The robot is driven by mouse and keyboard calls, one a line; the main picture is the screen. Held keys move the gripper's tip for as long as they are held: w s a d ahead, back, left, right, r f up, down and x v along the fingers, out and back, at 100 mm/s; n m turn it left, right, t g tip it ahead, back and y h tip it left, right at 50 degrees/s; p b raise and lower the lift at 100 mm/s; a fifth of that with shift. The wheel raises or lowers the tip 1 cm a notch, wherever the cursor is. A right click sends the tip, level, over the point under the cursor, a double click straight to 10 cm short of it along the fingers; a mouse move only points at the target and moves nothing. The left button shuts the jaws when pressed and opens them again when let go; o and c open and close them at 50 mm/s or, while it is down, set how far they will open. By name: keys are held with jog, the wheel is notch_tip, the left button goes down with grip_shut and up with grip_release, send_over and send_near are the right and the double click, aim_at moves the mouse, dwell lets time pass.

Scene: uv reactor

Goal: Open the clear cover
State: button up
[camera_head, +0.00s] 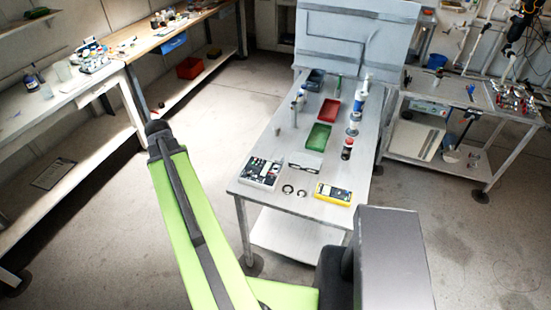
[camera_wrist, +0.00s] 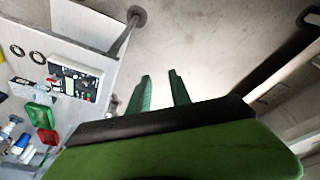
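I cannot make out a clear cover for certain in either view. A white instrument box (camera_head: 262,172) with a dark panel sits at the near left of the grey metal table (camera_head: 263,200), and it also shows at the left of the wrist view (camera_wrist: 75,78). A yellow instrument (camera_head: 333,193) sits at the table's near right corner. My gripper (camera_wrist: 160,80) shows two green fingers apart with nothing between them. It is over bare floor, beside the table. In the head view my arm stands left of the table, and my fingers cannot be made out.
A green tray (camera_head: 318,137) and a red tray (camera_head: 329,111) lie mid-table, with bottles on their right. Two dark rings (camera_head: 287,189) lie near the front edge. A large grey panel (camera_head: 357,40) stands behind. Benches line the left and right. The floor between is clear.

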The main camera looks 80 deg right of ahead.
jog(key=s+d+r+m+h+p, duration=0.1)
jog(key=s+d+m, duration=0.1)
jog(key=s+d, duration=0.5)
jog(key=s+d+r+m, duration=0.2)
jog(key=s+d, duration=0.3)
jog(key=s, duration=0.4)
jog(key=m+g, duration=0.2)
jog(key=m, duration=0.2)
send_near(281, 164)
jog(key=shift+h, duration=0.4)
jog(key=b+x, duration=0.2)
jog(key=b, duration=0.3)
jog(key=b+x, duration=0.3)
jog(key=b, duration=0.2)
jog(key=b+x, duration=0.3)
jog(key=b, duration=0.2)
jog(key=shift+d+f, duration=0.15)
jog(key=shift+d, duration=0.25)
grip_shut()
jog(key=shift+w, duration=0.1)
